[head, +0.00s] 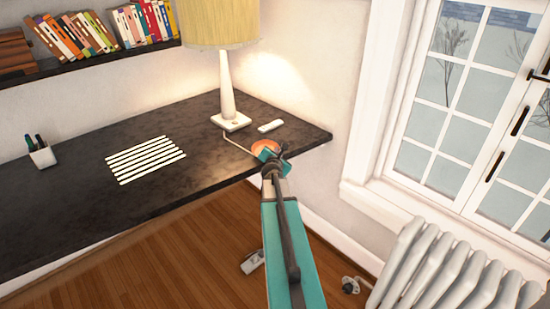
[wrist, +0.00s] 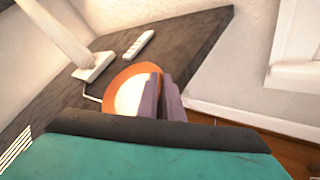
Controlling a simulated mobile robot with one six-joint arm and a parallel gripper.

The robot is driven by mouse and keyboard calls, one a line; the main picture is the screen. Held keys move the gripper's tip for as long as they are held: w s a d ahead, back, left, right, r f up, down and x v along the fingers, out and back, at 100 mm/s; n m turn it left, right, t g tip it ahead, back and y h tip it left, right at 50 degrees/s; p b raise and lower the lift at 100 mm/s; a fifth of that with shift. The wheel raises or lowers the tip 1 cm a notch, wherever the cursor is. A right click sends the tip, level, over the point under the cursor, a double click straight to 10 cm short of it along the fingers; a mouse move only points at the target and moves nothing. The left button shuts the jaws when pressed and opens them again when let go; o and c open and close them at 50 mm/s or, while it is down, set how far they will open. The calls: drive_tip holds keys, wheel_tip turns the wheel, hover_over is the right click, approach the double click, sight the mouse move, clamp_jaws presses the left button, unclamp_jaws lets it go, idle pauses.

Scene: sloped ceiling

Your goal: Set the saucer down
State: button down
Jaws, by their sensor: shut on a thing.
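The saucer (wrist: 124,93) is orange-rimmed with a pale middle. In the wrist view my gripper (wrist: 162,98) is shut on its right edge. In the head view the saucer (head: 264,147) shows as a small orange shape beyond my gripper (head: 270,155), partly hidden by it. The saucer appears over the right end of the dark desk (head: 205,165), near the front edge. I cannot tell whether it touches the desk top.
A lamp (head: 228,95) stands behind the saucer, with a small white remote-like object (head: 270,126) to its right. A striped white mat (head: 146,159) and a pen cup (head: 42,156) are further left. A radiator (head: 450,275) stands below the window at right.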

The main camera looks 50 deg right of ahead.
wheel_tip(320, 180, down, 3)
drive_tip(key=b, duration=0.2)
drive_tip(key=shift+s+b, duration=0.15)
drive_tip(key=shift+b, duration=0.15)
drive_tip(key=shift+a, duration=0.2)
drive_tip(key=c, duration=1.9)
unclamp_jaws()
drive_tip(key=shift+d, duration=0.1)
drive_tip(key=shift+f, duration=0.25)
